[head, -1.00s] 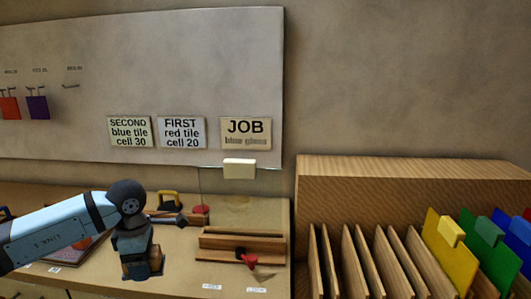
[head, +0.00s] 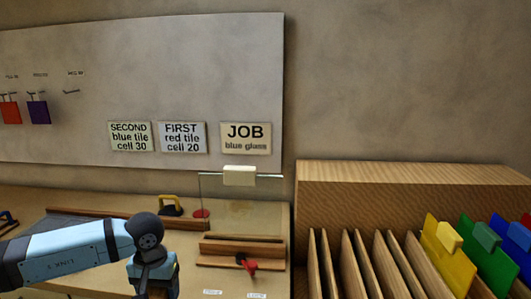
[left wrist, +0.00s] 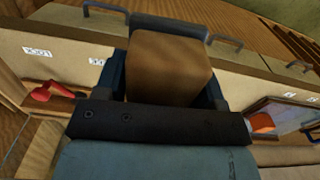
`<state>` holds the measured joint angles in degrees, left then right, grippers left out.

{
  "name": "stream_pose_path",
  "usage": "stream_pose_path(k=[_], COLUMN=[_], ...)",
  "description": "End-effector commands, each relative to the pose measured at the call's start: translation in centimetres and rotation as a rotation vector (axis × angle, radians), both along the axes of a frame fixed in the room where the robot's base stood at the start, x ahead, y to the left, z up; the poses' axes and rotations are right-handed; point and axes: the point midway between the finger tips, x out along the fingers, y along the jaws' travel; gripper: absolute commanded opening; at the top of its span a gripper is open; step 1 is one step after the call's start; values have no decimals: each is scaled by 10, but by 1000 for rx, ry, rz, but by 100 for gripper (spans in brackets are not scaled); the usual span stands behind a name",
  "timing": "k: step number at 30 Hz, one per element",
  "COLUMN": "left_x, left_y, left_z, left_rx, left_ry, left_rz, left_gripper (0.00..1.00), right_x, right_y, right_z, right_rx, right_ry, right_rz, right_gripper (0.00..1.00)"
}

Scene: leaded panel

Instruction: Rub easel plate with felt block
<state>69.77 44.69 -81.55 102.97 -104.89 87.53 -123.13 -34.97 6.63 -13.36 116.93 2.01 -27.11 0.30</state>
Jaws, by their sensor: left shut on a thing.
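The easel plate (head: 225,205) looks like a clear pane standing upright at the back of the bench in the head view, with a cream piece (head: 239,176) on its top edge. A wooden ledge (head: 240,250) with a red knob (head: 249,265) stands in front of it. My left gripper (head: 154,284) is left of the ledge, pointing down and apart from the plate. In the left wrist view it is shut on a brown block (left wrist: 170,68), likely the felt block. My right gripper is in neither view.
A wooden rack (head: 400,172) with slots and coloured panels, including a yellow one (head: 448,268), stands at the right. A black and yellow handled tool (head: 170,206) lies behind my left arm. A red disc (head: 200,213) is near the plate. Cards, including JOB (head: 245,137), hang on the wall board.

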Motion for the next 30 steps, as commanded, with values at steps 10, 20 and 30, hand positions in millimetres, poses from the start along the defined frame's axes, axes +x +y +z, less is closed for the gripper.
stream_pose_path(k=[10,20,30], left_x=[-54,-84,-87], left_y=[-2,2,3], left_z=[76,112,112], left_rx=[-5,1,2], left_ry=[8,-3,-6], left_rz=[-4,10,12], left_gripper=[44,44,44], right_x=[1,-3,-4], right_y=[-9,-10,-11], right_z=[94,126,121], right_rx=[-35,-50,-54], right_ry=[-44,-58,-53], right_rz=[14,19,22], right_gripper=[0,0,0])
